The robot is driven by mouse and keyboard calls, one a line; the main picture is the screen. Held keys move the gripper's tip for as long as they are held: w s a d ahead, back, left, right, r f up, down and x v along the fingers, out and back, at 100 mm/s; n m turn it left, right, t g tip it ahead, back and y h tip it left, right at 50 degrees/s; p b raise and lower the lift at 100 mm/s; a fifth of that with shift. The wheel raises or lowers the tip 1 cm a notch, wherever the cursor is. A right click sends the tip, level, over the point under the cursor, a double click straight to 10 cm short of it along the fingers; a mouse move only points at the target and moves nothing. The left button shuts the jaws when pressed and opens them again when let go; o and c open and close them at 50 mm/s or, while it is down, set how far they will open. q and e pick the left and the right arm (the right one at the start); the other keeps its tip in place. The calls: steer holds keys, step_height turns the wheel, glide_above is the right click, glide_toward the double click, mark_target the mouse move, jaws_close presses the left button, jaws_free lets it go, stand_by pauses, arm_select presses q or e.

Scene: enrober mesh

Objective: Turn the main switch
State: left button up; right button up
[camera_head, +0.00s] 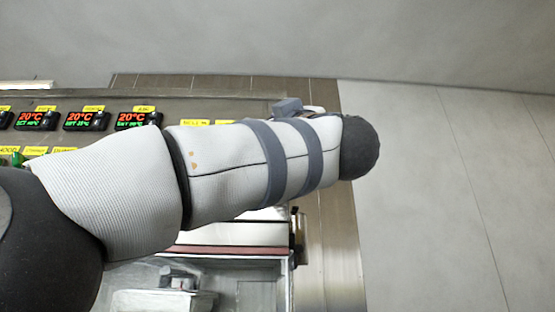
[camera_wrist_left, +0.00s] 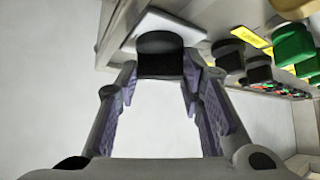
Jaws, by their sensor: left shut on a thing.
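The main switch, a black knob (camera_wrist_left: 160,43) on a pale square plate (camera_wrist_left: 190,33), is at the top middle of the left wrist view. My left gripper (camera_wrist_left: 160,66) has one finger on each side of the knob and is shut on it. How far the knob is turned cannot be read. In the head view my left arm reaches across the panel and hides the knob and the fingers. My right gripper is in neither view.
The control panel (camera_head: 200,104) carries several temperature displays (camera_head: 87,121) and yellow labels. Dark knobs (camera_wrist_left: 229,54) and a green button (camera_wrist_left: 293,44) sit close to the right of the gripper in the wrist view. Grey floor (camera_head: 450,190) is clear at the right.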

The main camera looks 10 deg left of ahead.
arm_select(q)
steer(key=shift+n+g, duration=0.4)
steer(key=shift+n, duration=0.2)
steer(key=o, duration=1.2)
steer(key=shift+c, duration=0.2)
steer(key=shift+m, duration=0.4)
